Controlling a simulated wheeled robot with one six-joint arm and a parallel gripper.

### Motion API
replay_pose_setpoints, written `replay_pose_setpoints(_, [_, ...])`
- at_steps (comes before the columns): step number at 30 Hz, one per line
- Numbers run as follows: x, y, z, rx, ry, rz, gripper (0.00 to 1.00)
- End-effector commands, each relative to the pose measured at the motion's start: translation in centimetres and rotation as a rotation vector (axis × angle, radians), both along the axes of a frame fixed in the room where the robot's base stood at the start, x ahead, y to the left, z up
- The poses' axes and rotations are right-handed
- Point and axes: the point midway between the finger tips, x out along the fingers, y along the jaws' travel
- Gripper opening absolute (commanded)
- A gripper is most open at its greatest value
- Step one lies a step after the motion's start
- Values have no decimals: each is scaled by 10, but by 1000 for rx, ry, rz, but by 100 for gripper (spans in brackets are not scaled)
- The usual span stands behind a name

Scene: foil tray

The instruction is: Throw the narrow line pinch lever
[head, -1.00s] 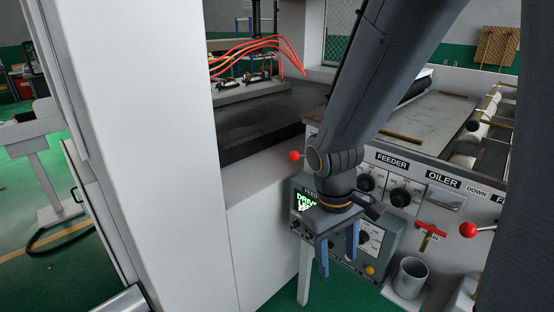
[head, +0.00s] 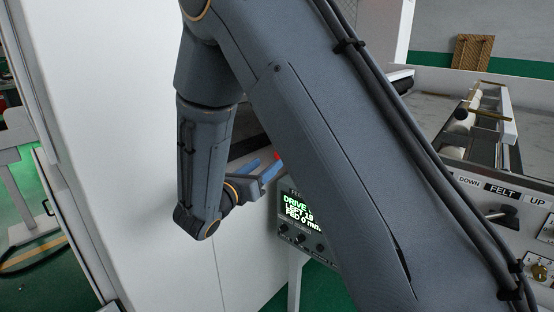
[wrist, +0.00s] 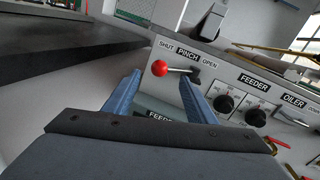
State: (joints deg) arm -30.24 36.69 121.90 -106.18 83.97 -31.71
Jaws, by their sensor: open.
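The pinch lever has a red ball knob (wrist: 160,68) on a thin metal rod, under the label SHUT PINCH OPEN (wrist: 188,52). The knob lies to the left, and the rod runs right from it. My gripper (wrist: 162,76) is open, with one blue finger on each side of the knob in the wrist view. I cannot tell how deep the knob lies between the fingers or whether they touch it. In the head view my gripper (head: 265,169) points at the lever, and only a bit of the red knob (head: 277,156) shows.
FEEDER dials (wrist: 226,103) sit right of the lever on the panel. A lit display (head: 299,210) is below my gripper in the head view. A white machine wall (head: 120,130) stands close on the left. My arm hides much of the panel.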

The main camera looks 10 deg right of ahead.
Motion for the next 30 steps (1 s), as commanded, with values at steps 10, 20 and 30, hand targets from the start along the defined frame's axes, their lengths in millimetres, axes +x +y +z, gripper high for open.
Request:
replay_pose_setpoints(10, [37,-38,1,3,0,-6,51])
replay_pose_setpoints(20, [51,-50,0,4,1,-3,51])
replay_pose_setpoints(30, [51,-50,0,4,1,-4,24])
